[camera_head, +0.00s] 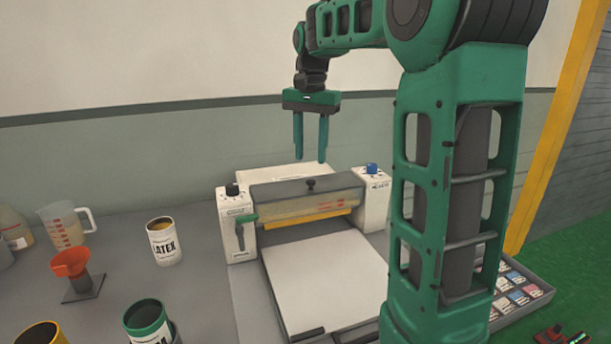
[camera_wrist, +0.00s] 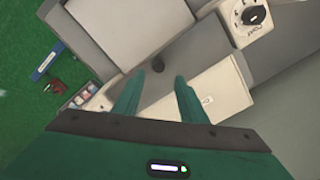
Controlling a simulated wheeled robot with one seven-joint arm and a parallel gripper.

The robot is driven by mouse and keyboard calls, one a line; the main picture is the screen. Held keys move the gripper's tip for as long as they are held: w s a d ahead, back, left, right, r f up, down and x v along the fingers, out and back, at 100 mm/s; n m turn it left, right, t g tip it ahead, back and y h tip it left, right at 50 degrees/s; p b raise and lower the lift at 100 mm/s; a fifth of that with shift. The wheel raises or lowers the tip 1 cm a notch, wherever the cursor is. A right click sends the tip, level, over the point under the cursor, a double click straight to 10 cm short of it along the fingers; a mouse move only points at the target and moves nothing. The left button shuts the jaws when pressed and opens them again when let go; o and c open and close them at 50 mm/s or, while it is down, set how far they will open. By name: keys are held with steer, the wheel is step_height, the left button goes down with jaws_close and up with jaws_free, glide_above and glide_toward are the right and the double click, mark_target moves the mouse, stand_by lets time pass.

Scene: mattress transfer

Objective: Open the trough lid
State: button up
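The trough lid (camera_head: 280,193) is a grey cover lying across the coating machine between two white end boxes, and it looks closed. A small dark knob (camera_head: 311,184) stands on it; the knob also shows in the wrist view (camera_wrist: 157,66). In the wrist view the knob appears near the gap between the fingertips (camera_wrist: 158,76). The fingers look clear of the knob in the head view.
A white sheet (camera_head: 325,275) lies in front. A LATEX can (camera_head: 163,242), orange funnel (camera_head: 70,262) and measuring jug (camera_head: 64,225) stand left. My arm hides the right side.

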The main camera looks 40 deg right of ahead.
mark_target(310, 180)
step_height(310, 180, down, 7)
steer(key=shift+r, duration=0.2)
